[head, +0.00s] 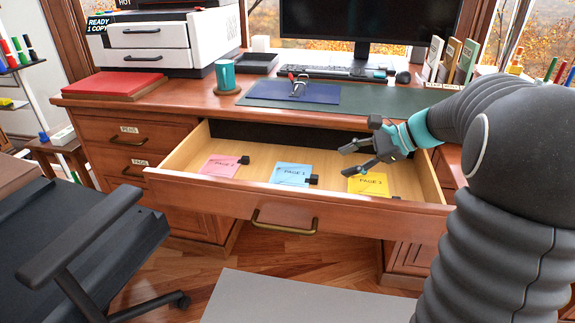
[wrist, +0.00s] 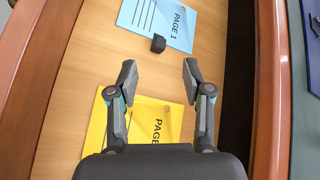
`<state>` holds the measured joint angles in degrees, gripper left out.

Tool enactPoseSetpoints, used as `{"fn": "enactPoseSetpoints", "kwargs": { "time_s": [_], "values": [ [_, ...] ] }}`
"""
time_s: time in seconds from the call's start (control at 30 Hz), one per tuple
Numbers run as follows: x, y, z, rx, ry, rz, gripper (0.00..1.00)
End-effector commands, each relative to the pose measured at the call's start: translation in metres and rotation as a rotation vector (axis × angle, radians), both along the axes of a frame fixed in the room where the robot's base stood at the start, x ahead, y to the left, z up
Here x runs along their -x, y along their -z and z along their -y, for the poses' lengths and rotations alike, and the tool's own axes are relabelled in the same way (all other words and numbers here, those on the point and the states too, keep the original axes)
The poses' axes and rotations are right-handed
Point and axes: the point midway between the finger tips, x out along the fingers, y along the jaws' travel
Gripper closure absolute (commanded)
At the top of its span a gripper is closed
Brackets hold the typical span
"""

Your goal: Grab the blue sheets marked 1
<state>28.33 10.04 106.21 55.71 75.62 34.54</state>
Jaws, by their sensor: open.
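The blue sheets (head: 290,174) lie flat in the open desk drawer, between the pink and yellow sheets. In the wrist view the blue sheets (wrist: 152,17) read "PAGE 1" and are partly cut off by the top edge. A black clip (wrist: 158,43) sits on their edge nearest my gripper; in the head view the clip (head: 313,180) is at their right. My gripper (head: 349,160) is open and empty, over the drawer to the right of the blue sheets. In the wrist view its fingertips (wrist: 158,74) stand apart, short of the clip.
Yellow sheets (head: 367,185) lie below my gripper and pink sheets (head: 219,167) at the drawer's left, each with a black clip. The drawer walls (head: 300,207) surround them. The desktop above holds a monitor (head: 368,22), a teal mug (head: 225,74) and a blue folder (head: 310,93).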

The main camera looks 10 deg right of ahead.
Motion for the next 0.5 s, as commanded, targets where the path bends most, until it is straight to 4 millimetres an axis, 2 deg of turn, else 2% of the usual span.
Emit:
{"fn": "enactPoseSetpoints", "kwargs": {
  "time_s": [0.03, 0.1, 0.3, 0.4, 0.5],
  "values": [
    [-0.002, 0.007, 0.013, -0.085, 0.037, -0.077, 0.50],
    [-0.002, 0.012, 0.026, -0.194, 0.074, -0.174, 0.50],
    [0.000, 0.018, 0.049, -0.382, 0.127, -0.341, 0.50],
    [-0.001, 0.021, 0.050, -0.415, 0.134, -0.370, 0.50],
    [-0.004, 0.025, 0.040, -0.422, 0.133, -0.377, 0.50]
  ]
}}
